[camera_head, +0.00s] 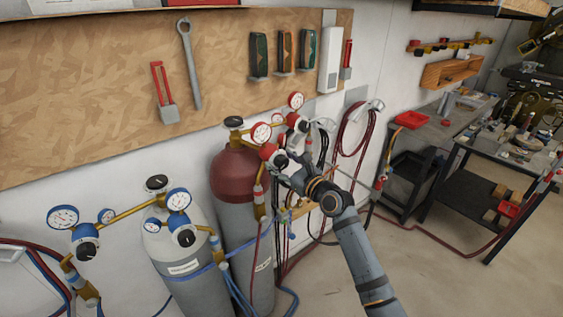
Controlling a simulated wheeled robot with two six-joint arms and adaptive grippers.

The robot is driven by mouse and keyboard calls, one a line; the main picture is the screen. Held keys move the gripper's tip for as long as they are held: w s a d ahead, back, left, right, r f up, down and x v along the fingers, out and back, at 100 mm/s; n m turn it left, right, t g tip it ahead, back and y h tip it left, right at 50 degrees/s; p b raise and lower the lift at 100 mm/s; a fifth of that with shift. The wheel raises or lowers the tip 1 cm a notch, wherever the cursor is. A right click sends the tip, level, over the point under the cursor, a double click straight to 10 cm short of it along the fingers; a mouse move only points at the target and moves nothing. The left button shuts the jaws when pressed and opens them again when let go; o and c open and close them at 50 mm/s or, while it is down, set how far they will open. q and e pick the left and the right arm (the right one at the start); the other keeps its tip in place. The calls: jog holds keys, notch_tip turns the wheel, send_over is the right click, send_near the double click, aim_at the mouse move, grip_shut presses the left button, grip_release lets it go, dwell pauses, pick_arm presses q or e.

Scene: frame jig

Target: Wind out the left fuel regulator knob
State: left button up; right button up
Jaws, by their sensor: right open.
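The fuel cylinder (233,178) has a dark red top and a grey body. Red-rimmed gauges (261,133) sit above it on brass fittings. The left fuel regulator knob (279,159) is dark, on a red-and-white regulator body, just right of the cylinder's top. My right gripper (287,167) is at this knob, its arm coming up from the lower right. The gripper is open; whether its fingers touch the knob cannot be told, as the gripper partly covers that area. My left gripper is not in view.
A second red-gauge regulator (298,122) sits close behind, to the right. Hoses (352,140) hang on the wall.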

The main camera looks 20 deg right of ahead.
jog(key=shift+w, duration=0.1)
jog(key=c, duration=1.2)
